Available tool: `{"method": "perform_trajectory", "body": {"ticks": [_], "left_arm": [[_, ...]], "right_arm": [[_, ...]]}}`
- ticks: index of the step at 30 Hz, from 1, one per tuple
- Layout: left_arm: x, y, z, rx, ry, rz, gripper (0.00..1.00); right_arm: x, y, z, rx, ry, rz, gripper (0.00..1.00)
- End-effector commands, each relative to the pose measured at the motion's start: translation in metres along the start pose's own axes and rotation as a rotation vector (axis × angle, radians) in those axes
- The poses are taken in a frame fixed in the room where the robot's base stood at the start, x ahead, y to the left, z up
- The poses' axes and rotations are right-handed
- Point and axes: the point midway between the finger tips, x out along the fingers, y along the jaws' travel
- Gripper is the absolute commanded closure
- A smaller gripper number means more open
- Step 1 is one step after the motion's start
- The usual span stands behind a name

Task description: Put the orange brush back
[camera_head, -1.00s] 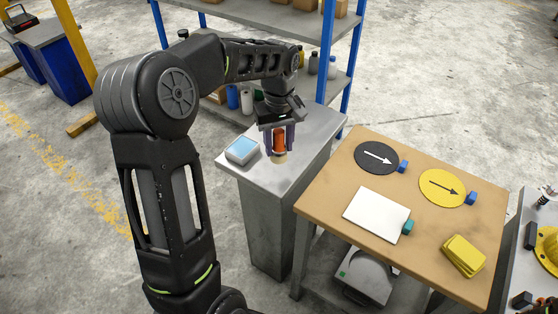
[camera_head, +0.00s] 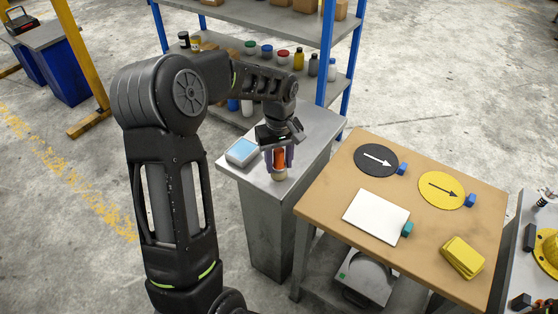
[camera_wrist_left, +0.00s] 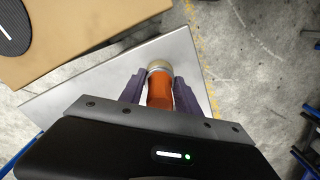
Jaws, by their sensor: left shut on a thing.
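The orange brush (camera_head: 279,157) is in my left gripper (camera_head: 278,163), above or at the grey metal stand (camera_head: 308,141). Its pale round end (camera_head: 279,174) points down; I cannot tell whether it touches the stand top. In the left wrist view, the orange brush (camera_wrist_left: 159,92) sits between the two purple fingers of my left gripper (camera_wrist_left: 159,90), which are shut on it. My right gripper is not in view.
A grey device with a blue screen (camera_head: 241,152) lies on the stand left of the brush. A blue-post shelf (camera_head: 328,50) stands behind.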

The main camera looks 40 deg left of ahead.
Motion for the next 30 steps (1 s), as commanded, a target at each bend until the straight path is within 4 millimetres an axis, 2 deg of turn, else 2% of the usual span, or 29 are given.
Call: {"method": "perform_trajectory", "body": {"ticks": [5, 6, 13, 24, 30], "left_arm": [[0.004, 0.000, 0.000, 0.000, 0.000, 0.000, 1.00], [0.003, 0.000, 0.000, 0.000, 0.000, 0.000, 0.58], [0.003, 0.000, 0.000, 0.000, 0.000, 0.000, 0.39], [-0.003, 0.000, 0.000, 0.000, 0.001, 0.001, 0.39], [-0.028, 0.001, -0.001, 0.000, 0.004, 0.003, 0.39]], "right_arm": [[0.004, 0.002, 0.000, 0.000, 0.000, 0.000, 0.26], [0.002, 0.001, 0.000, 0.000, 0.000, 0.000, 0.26], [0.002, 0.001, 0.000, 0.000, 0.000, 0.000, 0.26], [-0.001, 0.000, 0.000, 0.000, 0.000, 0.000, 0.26], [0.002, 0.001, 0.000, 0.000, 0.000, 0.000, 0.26]]}}
